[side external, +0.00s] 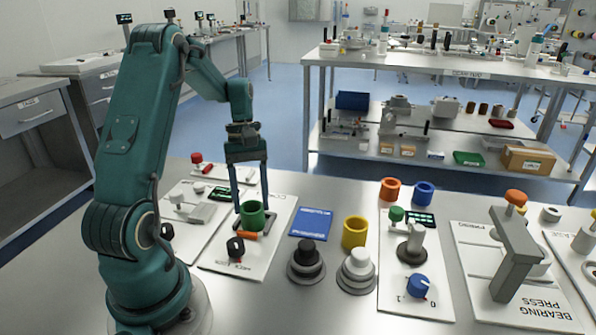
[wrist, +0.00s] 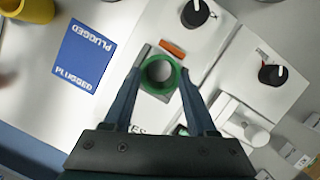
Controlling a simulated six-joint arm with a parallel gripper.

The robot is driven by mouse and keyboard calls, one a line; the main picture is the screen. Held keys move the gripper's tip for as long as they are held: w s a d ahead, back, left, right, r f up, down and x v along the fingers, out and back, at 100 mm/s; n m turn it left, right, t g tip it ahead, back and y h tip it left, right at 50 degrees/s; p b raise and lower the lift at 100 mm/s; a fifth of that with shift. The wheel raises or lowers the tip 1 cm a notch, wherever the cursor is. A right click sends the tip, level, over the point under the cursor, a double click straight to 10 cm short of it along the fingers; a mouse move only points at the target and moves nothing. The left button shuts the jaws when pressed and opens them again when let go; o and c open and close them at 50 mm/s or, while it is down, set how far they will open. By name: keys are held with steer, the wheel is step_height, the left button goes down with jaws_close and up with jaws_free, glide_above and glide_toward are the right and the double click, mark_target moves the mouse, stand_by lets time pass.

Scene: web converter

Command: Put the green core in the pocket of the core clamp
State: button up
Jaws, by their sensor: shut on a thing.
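The green core (side external: 251,216) is an upright open ring on the white plate (side external: 270,244) of what looks like the core clamp. My gripper (side external: 252,204) points down with its fingers on either side of the core, shut on it. In the wrist view the core (wrist: 160,58) sits between the fingertips (wrist: 161,74). Grey clamp parts (wrist: 144,52) show beside and under it, and an orange bar (wrist: 172,48) lies just beyond. The black knob (side external: 236,247) is on the same plate. I cannot tell whether the core is seated in the pocket or just above it.
A blue card (side external: 311,224) lies to the right, then a yellow ring (side external: 355,232) on the table. Black (side external: 306,262) and white (side external: 357,272) stepped knobs stand in front. Orange (side external: 390,189) and blue (side external: 424,193) rings and a grey press (side external: 512,255) are further right.

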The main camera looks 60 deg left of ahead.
steer(key=shift+f, duration=0.15)
steer(key=o, duration=1.2)
steer(key=shift+o, duration=0.2)
steer(key=v, duration=1.2)
steer(key=d+r+m+t+y, duration=0.1)
steer(key=d+r+m+y, duration=0.15)
steer(key=d, duration=0.35)
steer(key=d+r+m+t+y, duration=0.1)
steer(key=d+m, duration=0.3)
steer(key=d, duration=0.2)
steer(key=s+d+f+m+t, duration=0.3)
steer(key=s+d+m+t, duration=0.1)
steer(key=s+d+m, duration=0.3)
steer(key=shift+d+f+m+t, duration=0.25)
steer(key=shift+d+m+t, duration=0.15)
steer(key=shift+d, duration=1)
